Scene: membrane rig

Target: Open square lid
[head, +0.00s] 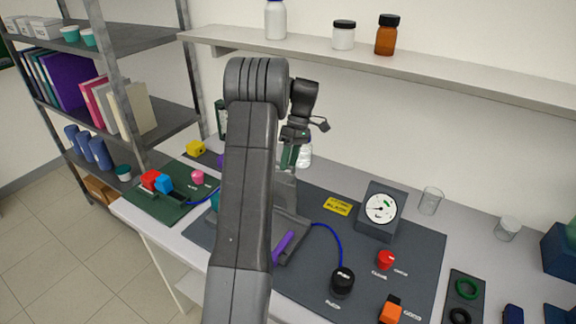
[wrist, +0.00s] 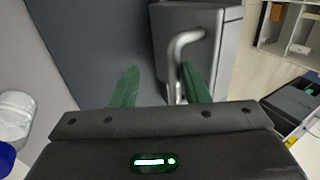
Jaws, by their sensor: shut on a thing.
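My gripper (head: 290,158) is in the head view behind my arm, pointing down over a grey box (head: 285,190) on the bench. In the wrist view its two green fingers (wrist: 158,75) straddle a bent metal handle (wrist: 184,44). The handle lies against the right finger, and my gripper is shut on it. The handle is on a grey square-sided body (wrist: 222,35), which I take to be the lidded box. My arm hides most of the box in the head view, so I cannot tell whether the square lid is raised.
A gauge (head: 381,209), a black knob (head: 342,281), a red knob (head: 386,260) and an orange switch (head: 391,310) stand right of the box. A blue tube (head: 330,240) runs close by. Glass beakers (head: 431,201) stand behind. A shelf (head: 400,70) overhangs the back.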

